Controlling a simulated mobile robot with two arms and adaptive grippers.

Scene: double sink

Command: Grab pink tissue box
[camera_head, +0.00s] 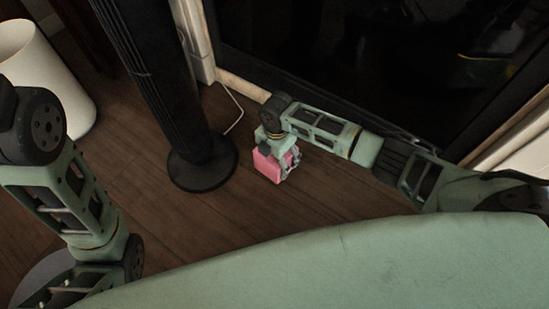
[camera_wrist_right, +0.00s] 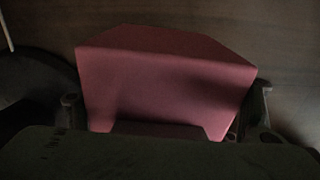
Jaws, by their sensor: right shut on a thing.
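The pink tissue box (camera_head: 268,165) is in the middle of the head view, above or on the dark wood floor; I cannot tell whether it touches the floor. My right gripper (camera_head: 285,160) is shut on it, with fingers at its sides. In the right wrist view the box (camera_wrist_right: 160,85) fills the middle, and the fingers of my right gripper (camera_wrist_right: 165,115) show at its left and right edges. My left arm shows at the left of the head view, but its gripper is not visible.
A black tower-shaped stand with a round base (camera_head: 203,165) stands just left of the box. A white bin (camera_head: 45,75) is at the upper left. A dark glass panel (camera_head: 370,60) with a frame is behind my right arm. Wood floor (camera_head: 165,225) is clear in front.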

